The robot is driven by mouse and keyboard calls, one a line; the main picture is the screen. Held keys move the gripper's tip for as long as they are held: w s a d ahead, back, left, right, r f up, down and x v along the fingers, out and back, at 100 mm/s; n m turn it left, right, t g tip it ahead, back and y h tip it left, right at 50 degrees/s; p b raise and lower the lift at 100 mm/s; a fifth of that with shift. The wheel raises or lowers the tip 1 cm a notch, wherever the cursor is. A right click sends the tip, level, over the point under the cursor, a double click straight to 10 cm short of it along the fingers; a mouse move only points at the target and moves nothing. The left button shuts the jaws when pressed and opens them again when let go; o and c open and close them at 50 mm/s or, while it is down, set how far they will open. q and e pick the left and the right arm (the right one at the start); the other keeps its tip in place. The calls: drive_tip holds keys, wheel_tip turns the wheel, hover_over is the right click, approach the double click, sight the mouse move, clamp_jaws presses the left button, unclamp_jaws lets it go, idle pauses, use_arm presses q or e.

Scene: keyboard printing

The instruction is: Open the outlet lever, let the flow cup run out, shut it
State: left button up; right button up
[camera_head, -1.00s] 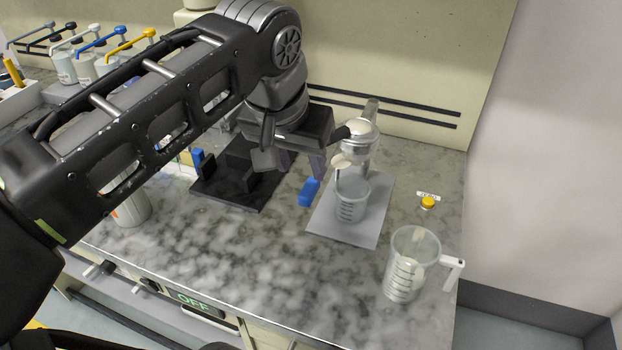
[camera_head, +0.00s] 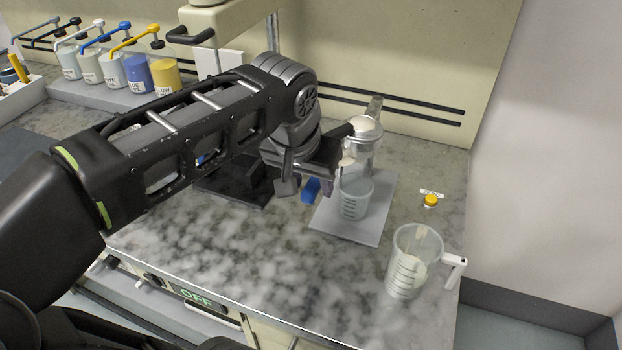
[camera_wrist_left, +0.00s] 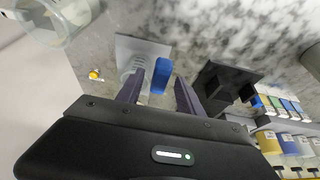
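My left gripper (camera_head: 307,178) is beside the cup, over this blue piece. In the left wrist view the blue piece (camera_wrist_left: 161,76) shows between the open fingers (camera_wrist_left: 159,88), with gaps on both sides. The arm hides part of the cup's left side. My right gripper is out of view.
A clear jug with a white handle (camera_head: 413,262) stands at the front right. A yellow button (camera_head: 431,201) lies behind it. A black stand (camera_head: 235,185) is left of the blue piece. Several colour pots (camera_head: 165,77) line the back left.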

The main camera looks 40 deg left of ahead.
use_arm(q)
clamp_jaws()
idle(1.3)
